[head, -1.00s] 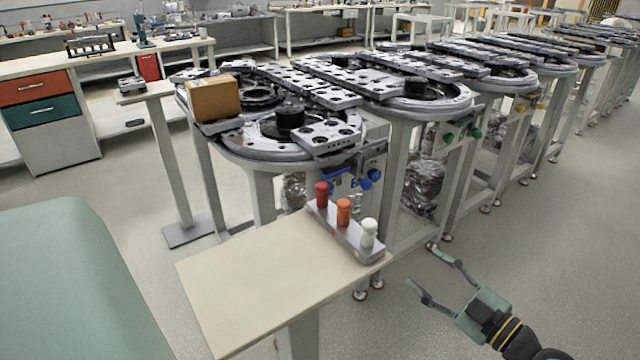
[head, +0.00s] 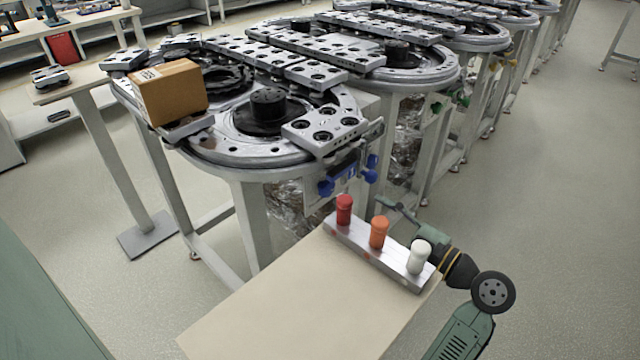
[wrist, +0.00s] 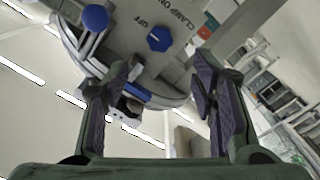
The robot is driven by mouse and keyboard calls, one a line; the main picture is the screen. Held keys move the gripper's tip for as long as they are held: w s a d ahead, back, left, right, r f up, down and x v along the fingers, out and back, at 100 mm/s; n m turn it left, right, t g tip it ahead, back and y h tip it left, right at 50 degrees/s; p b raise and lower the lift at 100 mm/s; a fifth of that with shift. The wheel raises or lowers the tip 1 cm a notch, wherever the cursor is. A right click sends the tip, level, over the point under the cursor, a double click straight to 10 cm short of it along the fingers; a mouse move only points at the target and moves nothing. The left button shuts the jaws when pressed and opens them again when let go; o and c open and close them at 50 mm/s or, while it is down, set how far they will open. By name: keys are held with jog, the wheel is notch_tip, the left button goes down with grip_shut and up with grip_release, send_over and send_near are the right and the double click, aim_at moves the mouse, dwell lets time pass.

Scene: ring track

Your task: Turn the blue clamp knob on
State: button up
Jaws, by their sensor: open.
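The blue clamp knob (wrist: 159,39) shows in the wrist view on a grey panel, with the words CLAMP ON and OFF beside it. A second blue knob (wrist: 95,18) is to its left. In the head view, blue knobs (head: 370,176) sit on the front side of the nearest ring track; I cannot tell there which is the clamp knob. My gripper (wrist: 165,75) is open and empty, its fingers pointing at the panel, apart from the knob, which appears beyond the gap between the fingertips. In the head view my gripper (head: 388,209) is partly hidden behind the peg block.
A small table (head: 290,300) carries a metal block with red (head: 344,210), orange (head: 379,232) and white (head: 418,256) pegs, close beside my arm. A cardboard box (head: 170,92) sits on the track (head: 240,150). Open floor lies to the right.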

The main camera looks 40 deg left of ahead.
aim_at(330, 191)
jog(key=a+p, duration=0.1)
jog(key=a, duration=0.2)
jog(key=w+a+p, duration=0.1)
jog(key=a, duration=0.3)
jog(key=a+p, duration=0.1)
jog(key=a, duration=0.3)
jog(key=shift+w, duration=0.25)
jog(key=c, duration=1.1)
jog(key=shift+d, duration=0.1)
jog(key=shift+c, duration=0.2)
